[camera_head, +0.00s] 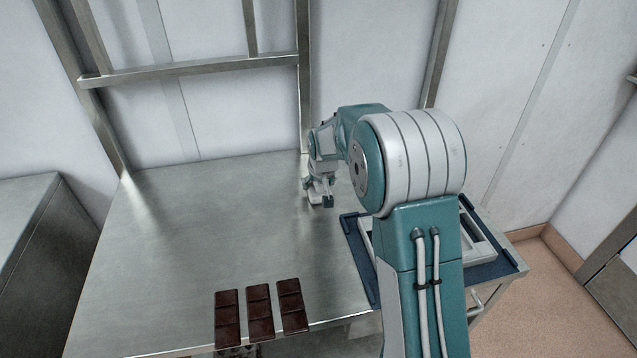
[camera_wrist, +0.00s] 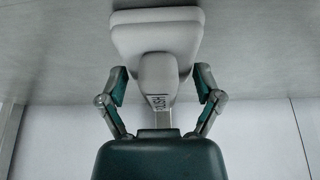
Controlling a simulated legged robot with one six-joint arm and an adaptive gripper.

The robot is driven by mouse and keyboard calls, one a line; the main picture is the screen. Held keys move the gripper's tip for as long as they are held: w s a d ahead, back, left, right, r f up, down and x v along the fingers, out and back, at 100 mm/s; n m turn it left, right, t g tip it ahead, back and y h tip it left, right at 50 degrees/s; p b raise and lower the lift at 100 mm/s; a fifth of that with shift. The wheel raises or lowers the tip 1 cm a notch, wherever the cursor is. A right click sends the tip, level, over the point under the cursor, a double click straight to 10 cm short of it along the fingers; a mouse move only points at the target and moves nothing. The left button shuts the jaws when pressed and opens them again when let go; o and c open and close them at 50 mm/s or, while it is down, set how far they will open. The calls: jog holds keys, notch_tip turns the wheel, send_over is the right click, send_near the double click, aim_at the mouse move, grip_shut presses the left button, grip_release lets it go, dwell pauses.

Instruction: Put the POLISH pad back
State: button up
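The POLISH pad (camera_wrist: 155,35) is a pale grey block with a rounded knob, and dark lettering shows on its handle in the wrist view. In the head view my gripper (camera_head: 320,192) is low over the back right of the steel table (camera_head: 190,225). A small pale part of the pad (camera_head: 315,199) shows beside its fingers; the rest is hidden. The pad appears to be on the tabletop.
A dark blue tray (camera_head: 357,262) lies at the right, holding a pale frame (camera_head: 482,235); my arm hides much of both. Three dark brown chocolate bars (camera_head: 260,313) lie at the front edge. Steel posts (camera_head: 303,80) rise behind. The table's left and middle are clear.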

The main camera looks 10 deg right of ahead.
dwell(0.4)
jog(key=v, duration=1.2)
jog(key=s+r, duration=0.4)
jog(key=s, duration=0.4)
jog(key=s+r, duration=0.4)
jog(key=s, duration=0.4)
jog(key=s+f+t, duration=0.1)
jog(key=s+f, duration=0.1)
jog(key=s, duration=1.4)
jog(key=shift+s, duration=0.3)
jog(key=shift+r, duration=0.1)
